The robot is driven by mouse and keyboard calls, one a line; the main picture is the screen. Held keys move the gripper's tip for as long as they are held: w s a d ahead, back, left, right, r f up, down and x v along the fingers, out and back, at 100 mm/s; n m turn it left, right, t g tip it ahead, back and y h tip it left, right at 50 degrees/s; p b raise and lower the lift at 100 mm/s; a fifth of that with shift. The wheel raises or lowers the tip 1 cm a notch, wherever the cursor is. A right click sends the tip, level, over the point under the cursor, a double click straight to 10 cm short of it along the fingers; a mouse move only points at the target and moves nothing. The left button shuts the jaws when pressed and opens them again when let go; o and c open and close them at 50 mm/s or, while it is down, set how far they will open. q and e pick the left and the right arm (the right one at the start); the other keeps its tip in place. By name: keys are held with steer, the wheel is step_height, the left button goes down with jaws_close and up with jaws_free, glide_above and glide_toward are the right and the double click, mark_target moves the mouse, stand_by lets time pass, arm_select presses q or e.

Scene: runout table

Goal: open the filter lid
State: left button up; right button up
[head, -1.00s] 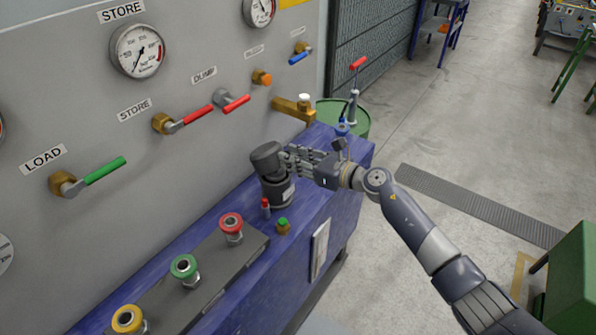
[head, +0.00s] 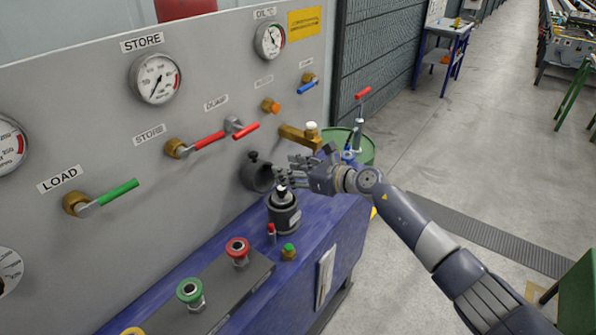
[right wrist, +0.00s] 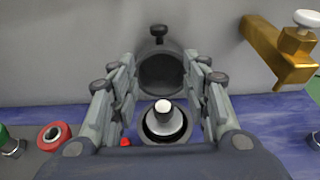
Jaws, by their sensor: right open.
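The dark grey filter lid (head: 256,175) stands swung back toward the panel, off the mouth of the filter body. In the right wrist view the lid (right wrist: 160,72) shows its hollow underside. The dark filter body (head: 283,216) stands upright on the blue bench with its top uncovered; a pale-tipped insert shows inside the body in the right wrist view (right wrist: 163,120). My right gripper (head: 288,172) is open above the body, just right of the lid. In the right wrist view its fingers spread on either side of the lid, and contact is unclear. My left gripper is out of view.
The panel (head: 225,70) with gauges and valve handles rises behind the lid. A brass valve (head: 299,137) juts out at the right. A red-capped fitting (head: 271,232) and a green-capped fitting (head: 289,252) stand in front of the filter body on the blue bench (head: 330,222).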

steer(key=v, duration=1.2)
steer(key=d+f+m+t+h+b, duration=0.15)
steer(key=d+f+m, duration=0.25)
steer(key=f+m, duration=0.6)
steer(key=d+f+m+t+h, duration=0.25)
steer(key=f+m, duration=0.55)
steer(key=f, duration=0.5)
steer(key=s+d+f+m+g+h+b, duration=0.15)
steer(key=s+d+f+m, duration=0.35)
steer(key=f, duration=0.5)
steer(key=s+d+f+m+h, duration=0.3)
steer(key=s+f+m, duration=0.4)
steer(key=f, duration=0.4)
steer(key=s+d+f+m+g+h, duration=0.15)
steer(key=s+f+m, duration=0.25)
steer(key=s+f, duration=0.5)
steer(key=s+d+f+m+g+h, duration=0.1)
steer(key=s+d+f+m+g, duration=0.2)
steer(key=s+f, duration=0.6)
steer(key=s+a+f+m+g, duration=0.1)
steer(key=s+f+m+g, duration=0.1)
steer(key=s, duration=1.2)
steer(key=s+a+f+m+g+h+b, duration=0.1)
steer(key=s+f+m+g, duration=0.2)
steer(key=s, duration=1.1)
steer(key=shift+s+f+m+g, duration=0.35)
steer(key=shift+f+m, duration=0.1)
steer(key=shift+m, duration=0.75)
